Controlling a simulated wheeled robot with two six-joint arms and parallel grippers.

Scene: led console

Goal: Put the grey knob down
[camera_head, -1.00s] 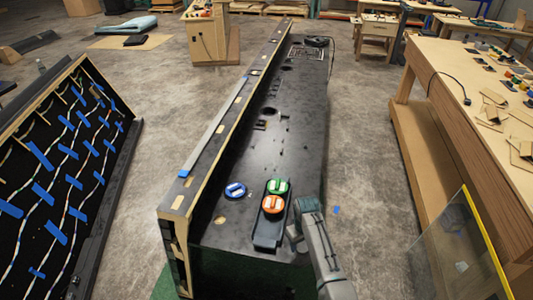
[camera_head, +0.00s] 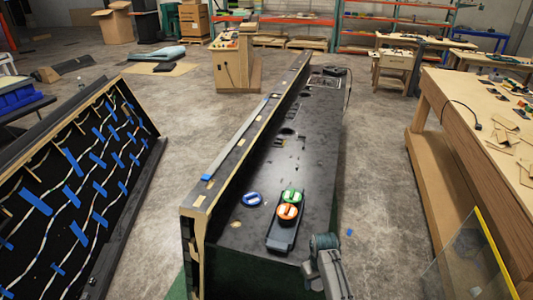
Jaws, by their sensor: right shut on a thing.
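My right gripper (camera_head: 309,270) is at the near right corner of the black console (camera_head: 306,165), just right of and nearer than the black tray (camera_head: 282,236). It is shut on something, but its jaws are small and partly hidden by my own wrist. I cannot clearly make out the grey knob there. A green knob (camera_head: 292,195) and an orange knob (camera_head: 288,212) sit on the black tray. A blue knob (camera_head: 252,199) lies on the console left of the tray. My left gripper is not in view.
A wooden workbench (camera_head: 440,108) stands on the right, with a clear yellow-edged panel (camera_head: 493,247) in front. A tilted board with blue tape (camera_head: 82,165) stands on the left. The console top beyond the knobs has open black surface and some cut-outs.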

